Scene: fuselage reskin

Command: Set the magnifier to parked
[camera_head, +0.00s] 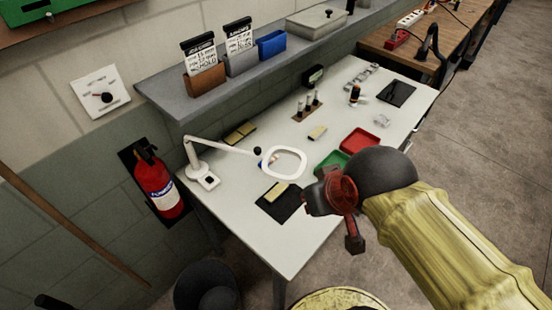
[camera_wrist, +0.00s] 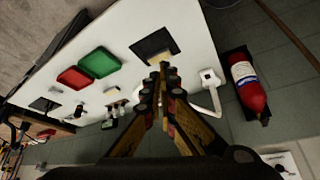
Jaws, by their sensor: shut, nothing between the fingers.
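The magnifier is a white ring lens (camera_head: 284,163) on a jointed white arm (camera_head: 222,146), with its base (camera_head: 203,177) at the table's left end. The ring hangs over the table, beside a yellow block on a black mat. In the wrist view the magnifier's base (camera_wrist: 209,78) and part of its arm show right of my fingers; the ring is largely hidden behind my gripper. My gripper (camera_head: 355,243) is right of the magnifier in the head view, apart from it, above the table's front edge. In the wrist view my gripper (camera_wrist: 163,68) is shut and empty.
The white table (camera_head: 235,215) holds a red tray (camera_head: 359,140), a green tray (camera_head: 331,160), the black mat (camera_head: 281,205) and small parts. A grey shelf (camera_head: 190,110) runs above its back. A fire extinguisher (camera_head: 160,185) hangs left. The table's front left is bare.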

